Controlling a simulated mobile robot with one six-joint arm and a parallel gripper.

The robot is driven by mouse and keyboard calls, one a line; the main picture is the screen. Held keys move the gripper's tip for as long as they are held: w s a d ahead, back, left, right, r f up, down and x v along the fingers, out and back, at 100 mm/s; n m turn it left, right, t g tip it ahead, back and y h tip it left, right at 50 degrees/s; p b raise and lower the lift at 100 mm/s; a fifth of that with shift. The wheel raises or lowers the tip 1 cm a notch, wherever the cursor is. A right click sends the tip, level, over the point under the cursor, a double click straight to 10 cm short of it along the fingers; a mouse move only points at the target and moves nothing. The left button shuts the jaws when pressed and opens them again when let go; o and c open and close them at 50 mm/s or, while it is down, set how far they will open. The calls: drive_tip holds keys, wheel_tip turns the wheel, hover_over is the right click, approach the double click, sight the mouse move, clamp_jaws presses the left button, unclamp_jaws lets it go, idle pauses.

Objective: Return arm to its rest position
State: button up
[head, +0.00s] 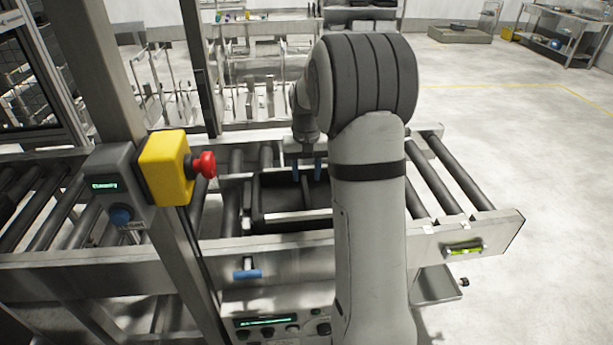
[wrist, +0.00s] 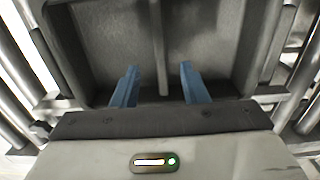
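My gripper (head: 307,171) points down over a dark tray (head: 262,222) on the roller conveyor, partly hidden behind my arm. In the wrist view, my gripper (wrist: 156,86) shows two blue fingers standing well apart with nothing between them. The same tray (wrist: 205,62) lies beyond the fingers, with a divider down its middle; its compartments look empty. I cannot tell whether the fingers touch the tray.
The roller conveyor (head: 468,190) runs left to right under my arm. A yellow box with a red stop button (head: 168,168) and a grey display box (head: 118,188) sit on a post at left. A control panel (head: 270,325) is below. Open floor lies at right.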

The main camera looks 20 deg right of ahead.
idle(0.4)
drive_tip(key=s+a+r+n+t, duration=0.1)
drive_tip(key=s+a+r, duration=0.3)
drive_tip(key=s, duration=0.2)
drive_tip(key=s+a+r+t, duration=0.1)
drive_tip(key=s+a+r, duration=0.2)
drive_tip(key=s+r, duration=0.15)
drive_tip(key=s+a+n, duration=0.1)
drive_tip(key=s+a, duration=0.1)
drive_tip(key=s, duration=0.6)
drive_tip(key=s+a+n+t, duration=0.1)
drive_tip(key=s+a, duration=0.2)
drive_tip(key=s, duration=0.5)
drive_tip(key=shift+s+a+f, duration=0.2)
drive_tip(key=shift+s+f, duration=0.1)
drive_tip(key=shift+f, duration=0.05)
